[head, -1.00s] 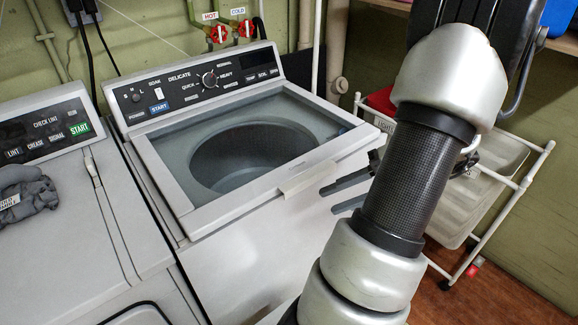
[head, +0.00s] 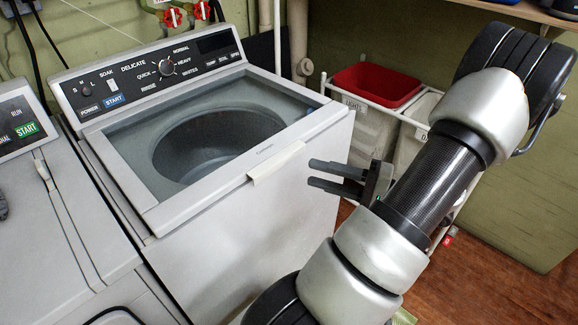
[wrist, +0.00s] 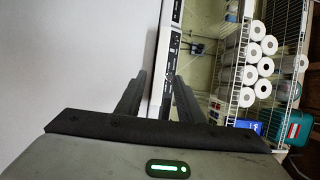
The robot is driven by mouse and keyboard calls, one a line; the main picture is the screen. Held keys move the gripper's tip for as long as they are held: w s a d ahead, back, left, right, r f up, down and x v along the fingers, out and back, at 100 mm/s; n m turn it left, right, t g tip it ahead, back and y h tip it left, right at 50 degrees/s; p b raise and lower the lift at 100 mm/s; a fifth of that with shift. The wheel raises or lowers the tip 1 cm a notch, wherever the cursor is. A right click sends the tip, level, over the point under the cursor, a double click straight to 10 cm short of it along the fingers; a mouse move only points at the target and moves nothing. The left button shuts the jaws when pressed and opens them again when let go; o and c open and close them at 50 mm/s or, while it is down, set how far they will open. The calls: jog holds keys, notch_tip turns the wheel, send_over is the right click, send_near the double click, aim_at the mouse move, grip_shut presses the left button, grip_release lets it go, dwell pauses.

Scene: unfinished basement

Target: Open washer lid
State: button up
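The washer (head: 240,235) is white with a black control panel. Its lid (head: 168,211) lies flat on top as a pale frame, and the round drum shows through the middle. A cream handle tab (head: 278,166) sticks out at the lid's front edge. My gripper (head: 312,173) is to the right of this tab, in front of the washer, with a gap between them. Its two dark fingers are apart and empty, pointing left. In the wrist view my gripper (wrist: 160,78) shows both fingers apart, with a plain white surface on the left, likely the washer's front.
A second machine (head: 60,230) stands close on the left. Behind my arm is a white-framed cart with a red-lined hamper (head: 376,84). A wire shelf with paper rolls (wrist: 247,75) shows in the wrist view. Wooden floor (head: 500,275) is open at lower right.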

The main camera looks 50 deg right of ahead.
aim_at(282, 164)
jog(key=x, duration=0.8)
jog(key=shift+w, duration=0.1)
jog(key=shift+c, duration=0.2)
grip_shut()
